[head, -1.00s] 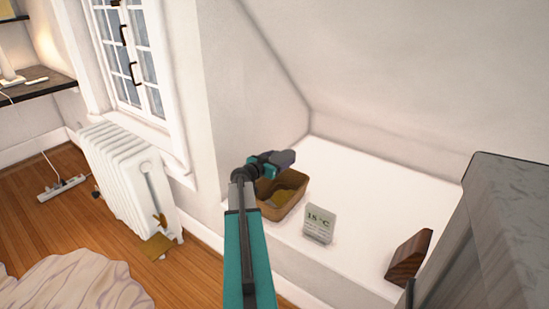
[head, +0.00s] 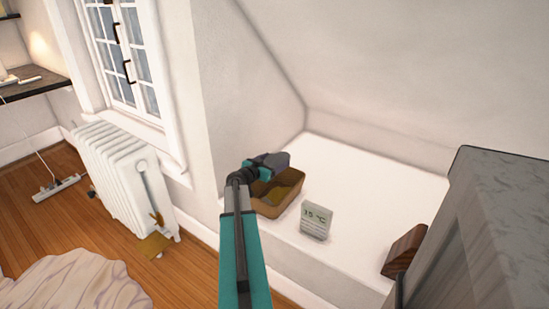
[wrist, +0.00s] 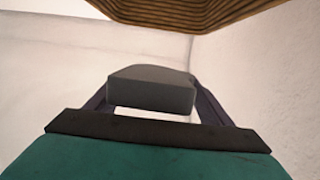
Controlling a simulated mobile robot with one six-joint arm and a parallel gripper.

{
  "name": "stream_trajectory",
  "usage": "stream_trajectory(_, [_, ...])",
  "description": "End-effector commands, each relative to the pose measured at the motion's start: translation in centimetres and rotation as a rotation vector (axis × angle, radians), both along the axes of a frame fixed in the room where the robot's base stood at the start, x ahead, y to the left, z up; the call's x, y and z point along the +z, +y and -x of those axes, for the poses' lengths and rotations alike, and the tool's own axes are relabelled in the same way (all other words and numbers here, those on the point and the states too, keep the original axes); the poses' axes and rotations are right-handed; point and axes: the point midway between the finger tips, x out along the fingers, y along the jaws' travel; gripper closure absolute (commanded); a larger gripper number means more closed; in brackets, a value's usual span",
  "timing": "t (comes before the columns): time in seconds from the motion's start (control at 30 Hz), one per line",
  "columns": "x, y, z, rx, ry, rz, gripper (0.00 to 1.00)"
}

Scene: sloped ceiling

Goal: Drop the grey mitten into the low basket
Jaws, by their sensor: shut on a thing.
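The low basket (head: 290,193) is brown and open-topped, and it stands on the white ledge. Something mustard-coloured shows inside it. Its ribbed brown side also fills the top of the wrist view (wrist: 200,10). My gripper (head: 272,160) is at the basket's back left edge in the head view and hides part of the rim. In the wrist view the gripper is shut on the grey mitten (wrist: 150,88), a plain grey, blocky shape between the two dark fingers. I cannot tell how high the mitten is above the basket.
A small display reading 15 °C (head: 316,220) stands right of the basket. A wooden block (head: 404,251) is farther right, beside a grey cabinet (head: 480,230). The ledge (head: 355,180) is clear behind them. A white radiator (head: 120,180) stands at left.

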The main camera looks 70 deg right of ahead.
Motion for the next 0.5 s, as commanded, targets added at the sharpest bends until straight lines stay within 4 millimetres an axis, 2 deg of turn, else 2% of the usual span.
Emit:
stream_trajectory(0.2, [-1.9, -0.1, 0.0, -0.001, 0.002, -0.002, 0.48])
stream_trajectory(0.5, [-3.1, 0.0, 0.1, -0.001, 0.000, 0.000, 0.48])
